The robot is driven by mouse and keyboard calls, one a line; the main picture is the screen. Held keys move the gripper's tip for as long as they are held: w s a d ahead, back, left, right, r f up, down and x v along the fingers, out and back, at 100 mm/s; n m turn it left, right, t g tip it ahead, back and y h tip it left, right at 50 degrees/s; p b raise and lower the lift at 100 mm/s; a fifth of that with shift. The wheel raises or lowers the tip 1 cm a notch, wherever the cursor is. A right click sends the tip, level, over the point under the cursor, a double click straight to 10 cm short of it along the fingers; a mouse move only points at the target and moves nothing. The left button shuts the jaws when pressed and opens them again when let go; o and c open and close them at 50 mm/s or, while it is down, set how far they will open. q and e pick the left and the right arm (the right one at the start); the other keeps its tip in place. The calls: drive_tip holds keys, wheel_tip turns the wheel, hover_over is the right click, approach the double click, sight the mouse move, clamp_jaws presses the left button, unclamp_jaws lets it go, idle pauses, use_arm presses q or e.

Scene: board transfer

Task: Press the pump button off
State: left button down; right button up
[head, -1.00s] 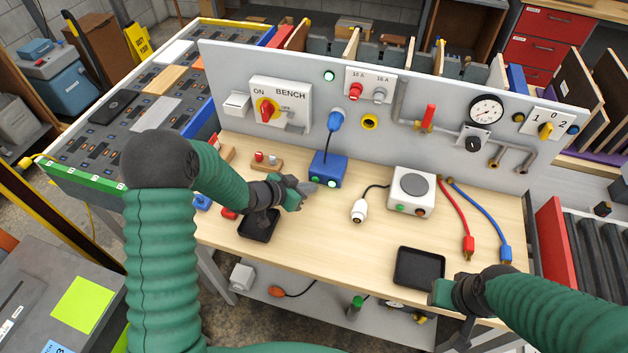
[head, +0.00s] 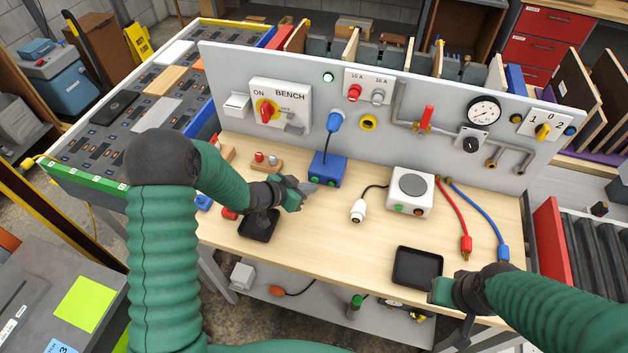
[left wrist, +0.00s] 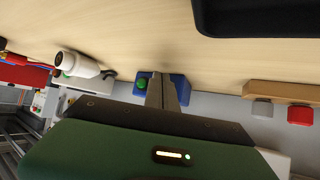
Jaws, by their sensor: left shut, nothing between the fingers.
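A blue box (head: 328,168) with green round parts on its front stands on the bench, a blue plug and cable above it. One green button (head: 331,182) shows right of my left fingertips. My left gripper (head: 309,187) is shut and empty, its tips at the front of the box. In the left wrist view the shut fingers (left wrist: 162,92) overlap the blue box (left wrist: 178,86), beside a green button (left wrist: 142,84). I cannot tell whether they touch it. My right gripper (head: 446,292) is at the bench's front right edge; its jaw opening is unclear.
A white device (head: 411,190) with a green and an orange button stands right of the blue box. A white plug (head: 358,210) lies between them. Black trays (head: 258,225) (head: 418,284) lie in front. The grey panel (head: 300,138) rises behind. Bare bench lies centre front.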

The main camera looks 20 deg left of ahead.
use_arm(q)
drive_tip(key=shift+s+a, duration=0.15)
drive_tip(key=shift+s, duration=2.85)
drive_tip(key=c, duration=2.1)
unclamp_jaws()
drive_tip(key=shift+c, duration=0.2)
